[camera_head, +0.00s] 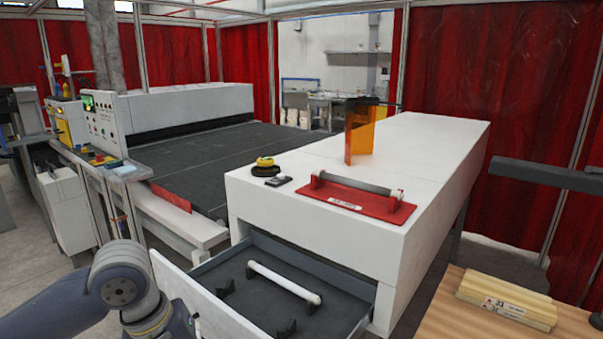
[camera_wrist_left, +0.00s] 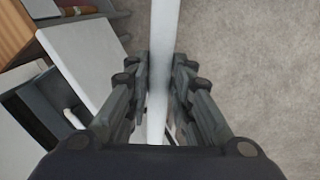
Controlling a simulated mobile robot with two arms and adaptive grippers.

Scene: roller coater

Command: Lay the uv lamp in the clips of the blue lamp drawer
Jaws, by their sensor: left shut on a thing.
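My left gripper (camera_wrist_left: 160,85) is shut on a long white tube (camera_wrist_left: 165,25), which looks like the uv lamp. It is over the floor in front of the drawer front; the tube's ends are out of view or hidden. In the head view my arm hides this gripper. The lamp drawer (camera_head: 207,267) is pulled out, with grey-blue walls and a dark floor. Another white tube (camera_head: 284,282) lies in it on dark clips. Two bare dark clips (camera_head: 227,286), (camera_head: 287,328) stand nearer the drawer front (camera_wrist_left: 90,65). My right gripper is not in view.
On the white cabinet (camera_head: 430,150) are a red rack (camera_head: 345,198) with a greyish tube, an orange panel (camera_head: 361,135) and a yellow-black item (camera_head: 265,166). A wooden table (camera_head: 450,310) with boxes (camera_head: 507,300) stands right. A dark bar (camera_head: 550,175) juts in at right.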

